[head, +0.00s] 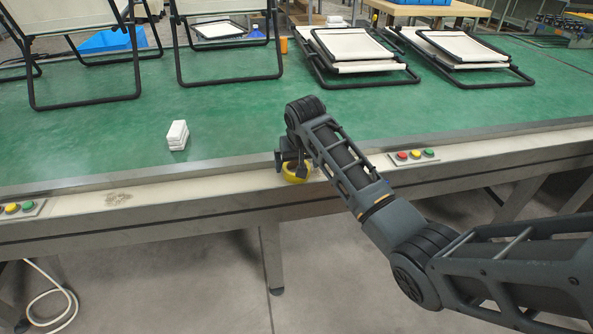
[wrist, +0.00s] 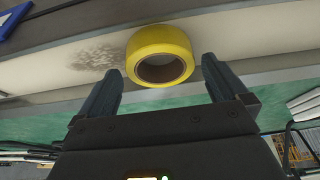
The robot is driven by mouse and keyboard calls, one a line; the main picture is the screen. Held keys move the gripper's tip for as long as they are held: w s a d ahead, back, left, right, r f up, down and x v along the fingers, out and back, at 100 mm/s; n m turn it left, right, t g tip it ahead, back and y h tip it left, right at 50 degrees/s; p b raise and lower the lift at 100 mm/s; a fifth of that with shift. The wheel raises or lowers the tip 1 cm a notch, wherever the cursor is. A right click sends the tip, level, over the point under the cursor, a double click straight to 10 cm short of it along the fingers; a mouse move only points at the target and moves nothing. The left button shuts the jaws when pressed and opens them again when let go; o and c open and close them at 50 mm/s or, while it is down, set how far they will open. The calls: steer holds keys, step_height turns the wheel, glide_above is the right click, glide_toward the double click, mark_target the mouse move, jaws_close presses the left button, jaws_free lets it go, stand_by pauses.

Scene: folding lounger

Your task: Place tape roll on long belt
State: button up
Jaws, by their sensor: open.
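A yellow tape roll (head: 297,173) lies on the pale front ledge of the conveyor, directly below my gripper in the head view. The wrist view shows the tape roll (wrist: 160,38) with its brown core, just beyond and between my fingertips. My gripper (wrist: 156,72) is open, with its two fingers apart and nothing seen between them. In the head view my gripper (head: 291,160) partly hides the roll. The long green belt (head: 230,120) runs behind the ledge, past a metal rail.
Folded loungers (head: 355,50) lie at the back, and upright chair frames (head: 85,105) stand at back left. Button panels (head: 414,156) sit on the ledge. The belt between blocks and gripper is clear.

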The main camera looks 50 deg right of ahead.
steer(key=shift+w+d+f, duration=0.15)
steer(key=shift+w+f, duration=0.05)
steer(key=shift+f, duration=0.35)
steer(key=shift+c, duration=0.5)
steer(key=c, duration=0.9)
steer(key=shift+r, duration=0.1)
